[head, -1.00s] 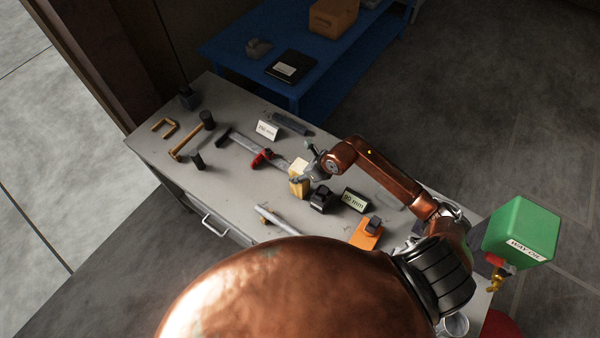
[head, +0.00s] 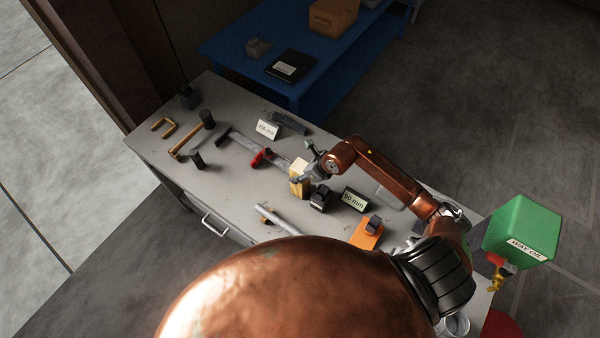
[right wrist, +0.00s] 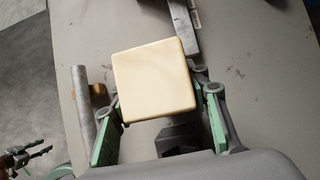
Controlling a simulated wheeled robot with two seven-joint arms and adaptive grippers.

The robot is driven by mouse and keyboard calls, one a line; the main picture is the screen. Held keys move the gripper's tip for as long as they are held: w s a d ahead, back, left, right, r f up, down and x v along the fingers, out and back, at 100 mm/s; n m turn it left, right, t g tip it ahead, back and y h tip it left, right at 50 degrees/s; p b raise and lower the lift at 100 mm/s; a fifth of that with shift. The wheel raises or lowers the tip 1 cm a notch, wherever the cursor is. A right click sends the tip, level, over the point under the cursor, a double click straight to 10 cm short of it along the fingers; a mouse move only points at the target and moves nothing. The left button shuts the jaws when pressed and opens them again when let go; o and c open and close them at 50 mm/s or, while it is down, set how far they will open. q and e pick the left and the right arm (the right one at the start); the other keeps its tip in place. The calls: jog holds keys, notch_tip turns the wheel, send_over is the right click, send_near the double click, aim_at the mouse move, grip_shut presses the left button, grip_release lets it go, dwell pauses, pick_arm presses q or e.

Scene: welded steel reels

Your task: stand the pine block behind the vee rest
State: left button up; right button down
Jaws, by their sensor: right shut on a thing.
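The pine block (head: 298,187) is a pale upright wooden block on or just above the grey bench. My right gripper (head: 307,174) is shut on it near its top. In the right wrist view the block's square top (right wrist: 154,80) sits between the green-padded fingers. The dark notched block (head: 321,198), which looks like the vee rest, stands just to the right of the pine block.
A red-handled clamp or caliper (head: 262,158) lies close left of the pine block. A grey bar (head: 278,218) lies in front. An 80 mm sign (head: 355,199) and an orange base (head: 367,233) stand to the right. Hammers lie at the far left.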

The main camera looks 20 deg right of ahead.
aim_at(299, 165)
jog(key=c, duration=1)
grip_release()
jog(key=shift+r+p, duration=1.75)
jog(key=shift+r, duration=1.3)
